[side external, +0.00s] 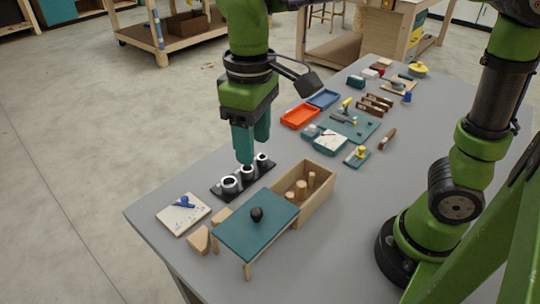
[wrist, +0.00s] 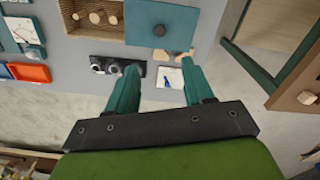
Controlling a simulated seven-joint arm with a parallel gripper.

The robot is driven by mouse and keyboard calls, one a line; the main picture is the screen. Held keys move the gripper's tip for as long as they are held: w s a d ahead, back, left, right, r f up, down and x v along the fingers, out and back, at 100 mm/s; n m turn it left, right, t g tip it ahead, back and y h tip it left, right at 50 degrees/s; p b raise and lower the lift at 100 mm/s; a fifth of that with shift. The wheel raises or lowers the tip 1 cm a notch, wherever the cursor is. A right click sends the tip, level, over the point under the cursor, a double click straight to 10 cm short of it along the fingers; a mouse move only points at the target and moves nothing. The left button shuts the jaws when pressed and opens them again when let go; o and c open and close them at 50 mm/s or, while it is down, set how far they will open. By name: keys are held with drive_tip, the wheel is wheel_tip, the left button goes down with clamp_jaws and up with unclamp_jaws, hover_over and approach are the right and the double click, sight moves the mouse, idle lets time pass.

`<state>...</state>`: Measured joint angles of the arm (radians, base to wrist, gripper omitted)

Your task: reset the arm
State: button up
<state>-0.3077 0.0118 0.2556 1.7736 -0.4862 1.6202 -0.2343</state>
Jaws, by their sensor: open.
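My gripper (side external: 252,150) has two teal fingers and points down over the black holder (side external: 216,192) with its white-rimmed round cups. In the wrist view my gripper (wrist: 160,72) is open, with its fingers well apart and nothing held between them. The black holder (wrist: 120,72) lies there to the left, and the left finger covers part of its right end. Whether a fingertip touches the holder or hangs above it, I cannot tell.
A teal-topped small table (side external: 250,232) carries a dark knob (side external: 256,214). Beside it are a wooden box (side external: 318,200) with wooden pegs, a white board (side external: 176,220) with a blue item, and red (side external: 299,116) and blue (side external: 325,98) trays. Several tools lie farther back.

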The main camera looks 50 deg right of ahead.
drive_tip(key=shift+r, duration=0.25)
drive_tip(key=s+d+f+m+t+y, duration=0.1)
drive_tip(key=s+d+m+t, duration=0.1)
drive_tip(key=d, duration=0.5)
drive_tip(key=s+d+m+t+y, duration=0.1)
drive_tip(key=s+d+m+t, duration=0.2)
drive_tip(key=d+m+t, duration=0.2)
drive_tip(key=d, duration=0.3)
drive_tip(key=shift+f+m, duration=0.3)
drive_tip(key=shift+f, duration=0.05)
